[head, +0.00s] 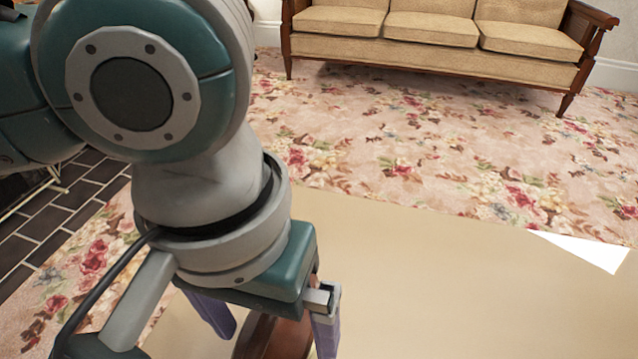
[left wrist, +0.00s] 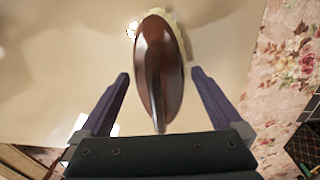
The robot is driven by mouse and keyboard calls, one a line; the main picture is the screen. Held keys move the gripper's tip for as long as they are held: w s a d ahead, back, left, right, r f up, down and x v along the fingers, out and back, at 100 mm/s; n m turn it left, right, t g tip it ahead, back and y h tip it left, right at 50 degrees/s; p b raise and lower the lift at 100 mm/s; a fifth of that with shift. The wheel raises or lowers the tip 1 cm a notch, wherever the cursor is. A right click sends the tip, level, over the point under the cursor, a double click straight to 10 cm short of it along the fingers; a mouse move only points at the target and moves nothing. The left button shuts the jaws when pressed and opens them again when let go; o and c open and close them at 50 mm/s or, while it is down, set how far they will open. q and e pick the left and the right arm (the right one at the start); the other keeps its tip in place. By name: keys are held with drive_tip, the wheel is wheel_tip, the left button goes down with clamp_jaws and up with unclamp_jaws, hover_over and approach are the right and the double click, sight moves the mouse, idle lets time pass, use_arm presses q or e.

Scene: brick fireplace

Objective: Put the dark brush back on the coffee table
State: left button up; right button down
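The dark brush (left wrist: 158,70) has a glossy reddish-brown oval back, with pale bristles showing at its far end in the left wrist view. In the head view part of its brown back (head: 270,340) shows below my left gripper (head: 277,345). My left gripper (left wrist: 160,76) is open, one finger on each side of the brush, with a visible gap on both sides. The beige coffee table top (head: 430,280) lies beneath. I cannot tell whether the brush touches it. My right gripper is in neither view.
A white sheet-like patch (head: 590,250) shows at the table's right edge. The table top to the right of the gripper is clear. Beyond lie a floral carpet (head: 400,150) and a tan sofa (head: 435,30). Dark tiles (head: 60,205) are at the left.

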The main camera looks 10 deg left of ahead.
use_arm(q)
wheel_tip(320, 180, up, 12)
drive_tip(key=p, duration=0.8)
drive_tip(key=s+d+m+t+h, duration=0.2)
drive_tip(key=d+h, duration=0.1)
drive_tip(key=d, duration=0.1)
drive_tip(key=s+a+f+y, duration=0.1)
drive_tip(key=s+a+f, duration=0.1)
drive_tip(key=a, duration=0.5)
drive_tip(key=s+a+f+t+y, duration=0.1)
drive_tip(key=s+a+f+y, duration=0.1)
drive_tip(key=a, duration=0.5)
drive_tip(key=shift+s+a+t+y, duration=0.15)
drive_tip(key=shift+s+t+y, duration=0.15)
drive_tip(key=shift+s, duration=0.55)
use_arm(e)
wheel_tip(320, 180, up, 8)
use_arm(q)
drive_tip(key=shift+r, duration=0.1)
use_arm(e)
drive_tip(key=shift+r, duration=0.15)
use_arm(q)
wheel_tip(320, 180, up, 80)
drive_tip(key=p, duration=8)
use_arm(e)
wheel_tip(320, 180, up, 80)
